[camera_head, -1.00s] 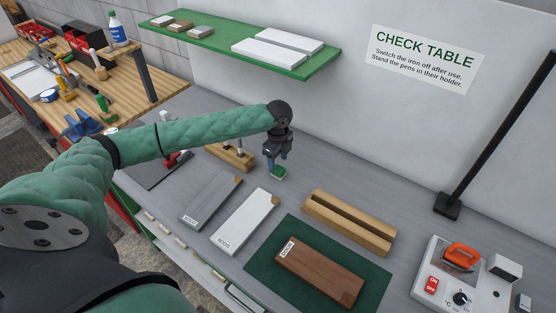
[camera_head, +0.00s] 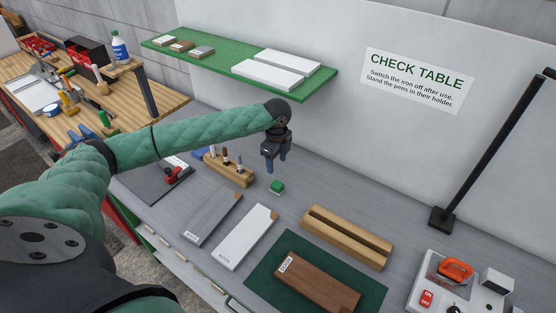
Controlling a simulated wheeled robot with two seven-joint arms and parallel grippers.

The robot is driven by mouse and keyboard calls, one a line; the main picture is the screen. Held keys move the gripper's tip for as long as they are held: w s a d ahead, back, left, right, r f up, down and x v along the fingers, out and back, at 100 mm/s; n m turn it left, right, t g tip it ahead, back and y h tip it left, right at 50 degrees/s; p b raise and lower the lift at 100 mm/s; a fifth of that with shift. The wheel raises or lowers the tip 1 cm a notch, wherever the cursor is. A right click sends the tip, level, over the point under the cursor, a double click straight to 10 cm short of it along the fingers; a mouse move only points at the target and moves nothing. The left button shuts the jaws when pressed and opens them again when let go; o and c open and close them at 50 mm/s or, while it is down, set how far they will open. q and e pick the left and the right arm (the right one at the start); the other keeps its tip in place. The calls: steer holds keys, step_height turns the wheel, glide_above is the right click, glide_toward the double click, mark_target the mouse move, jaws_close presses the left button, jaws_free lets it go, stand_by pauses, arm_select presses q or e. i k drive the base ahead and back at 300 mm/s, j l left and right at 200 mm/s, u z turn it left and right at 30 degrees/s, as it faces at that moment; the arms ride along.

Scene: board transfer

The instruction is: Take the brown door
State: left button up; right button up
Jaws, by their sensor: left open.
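The brown door (camera_head: 318,284) is a wood-grain board with a white label at its left end. It lies flat on a dark green mat (camera_head: 262,270) at the front of the grey table. My left gripper (camera_head: 275,168) points down above the table, behind and to the left of the brown door. It is open and holds nothing. My right gripper is not in view.
A grey board (camera_head: 212,216) and a white board (camera_head: 244,237) lie left of the mat. A slotted wooden block (camera_head: 346,237) stands behind it. A pen holder (camera_head: 229,170) is further left. An iron (camera_head: 455,271) sits on its station at right. A green shelf (camera_head: 220,67) overhangs the back.

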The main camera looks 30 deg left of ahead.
mark_target(322, 290)
steer(key=k+l, duration=0.45)
steer(key=k, duration=0.15)
steer(key=k+l, duration=0.45)
steer(key=k, duration=0.15)
steer(key=k+l, duration=0.4)
steer(key=k, duration=0.2)
